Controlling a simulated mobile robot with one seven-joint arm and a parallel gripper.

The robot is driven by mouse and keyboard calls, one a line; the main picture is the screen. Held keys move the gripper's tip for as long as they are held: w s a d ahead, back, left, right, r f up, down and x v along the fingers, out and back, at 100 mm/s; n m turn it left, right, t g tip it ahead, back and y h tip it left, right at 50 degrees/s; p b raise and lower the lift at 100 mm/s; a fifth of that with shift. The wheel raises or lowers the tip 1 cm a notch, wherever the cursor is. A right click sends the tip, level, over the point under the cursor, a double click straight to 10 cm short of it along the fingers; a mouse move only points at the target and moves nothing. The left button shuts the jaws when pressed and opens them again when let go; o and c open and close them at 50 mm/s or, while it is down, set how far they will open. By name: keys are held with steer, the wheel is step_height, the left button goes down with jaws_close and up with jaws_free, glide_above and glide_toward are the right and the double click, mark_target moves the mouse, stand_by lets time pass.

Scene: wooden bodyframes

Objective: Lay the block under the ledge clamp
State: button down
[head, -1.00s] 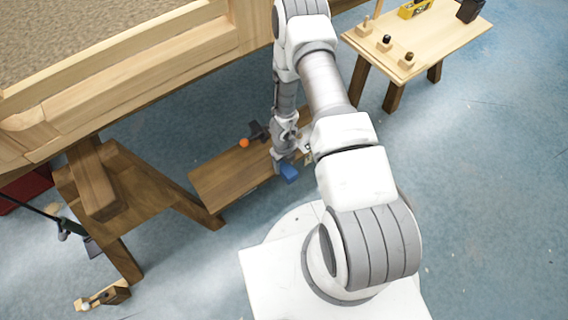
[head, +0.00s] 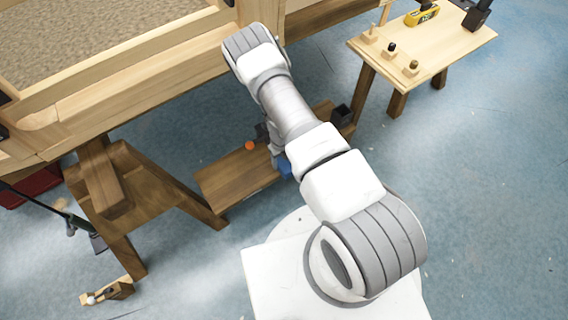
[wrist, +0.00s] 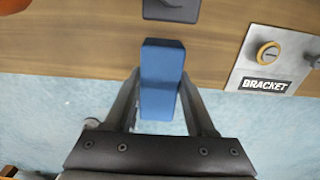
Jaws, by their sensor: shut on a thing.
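The blue block (wrist: 162,72) is held between the two fingers of my gripper (wrist: 160,96) in the wrist view. Its far end lies over the wooden ledge (wrist: 85,48) and its near part over the floor. The dark pad of the ledge clamp (wrist: 172,9) is just beyond the block's far end, with a small gap in the picture. In the head view the clamp (head: 262,132), with its orange knob (head: 250,146), stands on the ledge (head: 235,180). The block (head: 285,168) shows in part beside it. My arm hides the gripper there.
A plate marked BRACKET (wrist: 262,70) with a brass ring (wrist: 268,53) lies on the ledge, right of the block. A dark box (head: 342,115) sits at the ledge's right end. A side table (head: 440,50) stands at upper right. The large wooden frame (head: 130,75) rises behind the ledge.

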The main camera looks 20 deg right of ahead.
steer(key=shift+w+a+f+b, duration=0.1)
steer(key=shift+w+a+b, duration=0.2)
steer(key=shift+w+b, duration=0.45)
steer(key=shift+w+a+r+b, duration=0.1)
steer(key=shift+w+a+b, duration=0.3)
steer(key=shift+w, duration=0.55)
steer(key=shift+w+a+f+b, duration=0.1)
steer(key=shift+w+a+b, duration=0.1)
steer(key=shift+w+b, duration=0.6)
steer(key=shift+w, duration=0.1)
steer(key=shift+c, duration=0.8)
jaws_free()
step_height(320, 180, up, 34)
steer(key=p, duration=1.1)
steer(key=shift+p, duration=0.3)
